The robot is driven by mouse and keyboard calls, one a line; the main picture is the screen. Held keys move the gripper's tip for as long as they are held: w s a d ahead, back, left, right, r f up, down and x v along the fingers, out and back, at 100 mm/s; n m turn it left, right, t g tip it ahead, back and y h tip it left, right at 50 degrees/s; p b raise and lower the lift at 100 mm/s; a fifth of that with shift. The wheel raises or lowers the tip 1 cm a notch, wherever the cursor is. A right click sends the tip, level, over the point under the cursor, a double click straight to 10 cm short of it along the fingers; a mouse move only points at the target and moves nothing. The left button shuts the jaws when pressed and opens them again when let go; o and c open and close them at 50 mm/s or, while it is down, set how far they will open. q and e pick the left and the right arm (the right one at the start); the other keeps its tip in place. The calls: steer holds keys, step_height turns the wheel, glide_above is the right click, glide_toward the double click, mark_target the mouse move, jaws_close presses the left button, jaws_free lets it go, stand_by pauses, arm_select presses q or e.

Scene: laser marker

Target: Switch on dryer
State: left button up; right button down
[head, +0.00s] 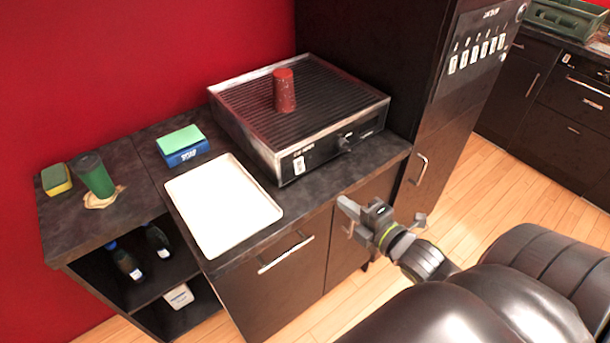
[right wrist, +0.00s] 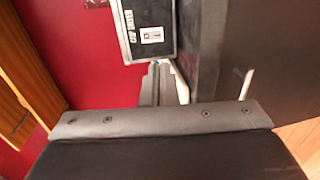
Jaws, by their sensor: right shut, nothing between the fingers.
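The dryer (head: 300,105) is a low box with a ribbed dark top and pale metal edges, on the counter. Its front has a white label and a dark knob (head: 344,143). A red cylinder (head: 284,90) stands on the ribbed top. My right gripper (head: 346,207) is shut and empty, in front of and below the dryer's front face, apart from it in the head view. In the right wrist view the fingertips (right wrist: 164,72) point toward the dryer's labelled front (right wrist: 147,28); the knob cannot be made out there. My left gripper is out of view.
A white tray (head: 223,203) lies on the counter left of the dryer. A blue-and-green box (head: 182,145), a green cup (head: 93,175) and a sponge (head: 56,180) are farther left. A tall dark cabinet (head: 440,110) stands close on the dryer's right.

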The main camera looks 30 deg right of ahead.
steer(key=shift+w, duration=0.1)
steer(key=p, duration=0.2)
glide_toward(301, 172)
steer(key=w, duration=0.6)
steer(key=shift+w+a+f, duration=0.3)
steer(key=shift+w+f, duration=0.05)
steer(key=shift+b, duration=0.3)
steer(key=b, duration=0.1)
steer(key=f+b, duration=0.1)
steer(key=shift+w+t+b, duration=0.2)
steer(key=shift+t+b, duration=0.1)
steer(key=shift+r+p, duration=0.4)
steer(key=shift+f, duration=0.15)
